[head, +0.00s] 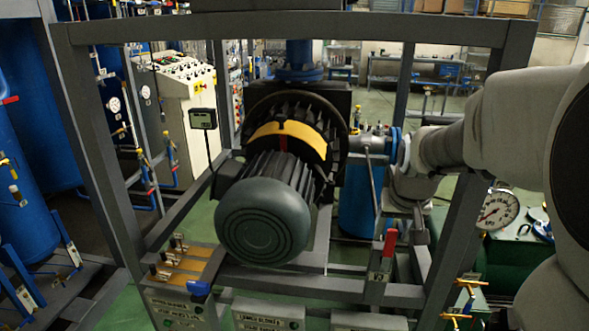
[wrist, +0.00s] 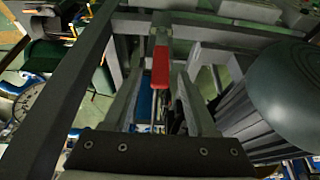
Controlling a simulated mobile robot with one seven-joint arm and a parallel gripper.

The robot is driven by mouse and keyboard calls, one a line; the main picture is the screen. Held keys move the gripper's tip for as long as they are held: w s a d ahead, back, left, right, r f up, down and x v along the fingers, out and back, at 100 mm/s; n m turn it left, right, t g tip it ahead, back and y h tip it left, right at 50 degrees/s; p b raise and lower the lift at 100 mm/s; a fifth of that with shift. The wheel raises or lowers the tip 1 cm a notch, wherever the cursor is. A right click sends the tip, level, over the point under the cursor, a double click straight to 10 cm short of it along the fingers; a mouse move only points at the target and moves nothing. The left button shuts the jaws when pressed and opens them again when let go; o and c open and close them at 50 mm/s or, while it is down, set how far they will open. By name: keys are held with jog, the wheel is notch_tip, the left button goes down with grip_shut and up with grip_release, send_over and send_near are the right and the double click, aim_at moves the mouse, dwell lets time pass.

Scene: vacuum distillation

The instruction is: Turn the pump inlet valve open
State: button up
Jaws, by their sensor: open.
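A valve with a red lever handle (head: 389,243) stands at the front right of the pump frame, its handle upright, with a small label below it. In the wrist view the red handle (wrist: 160,68) lies ahead of my gripper, roughly in line with the gap between the fingers. My gripper (head: 420,238) points down just right of the handle in the head view. In the wrist view its two grey fingers (wrist: 157,85) are apart with nothing clearly held. I cannot tell whether a finger touches the handle. The valve body is partly hidden.
The dark green pump motor (head: 262,220) sits left of the valve. Grey frame posts and beams (head: 470,215) stand close around my arm. A round gauge (head: 498,209) is at the right.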

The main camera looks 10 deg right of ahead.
jog(key=shift+w+f, duration=0.15)
jog(key=shift+f, duration=0.25)
jog(key=shift+c, duration=0.3)
grip_shut()
dwell(0.9)
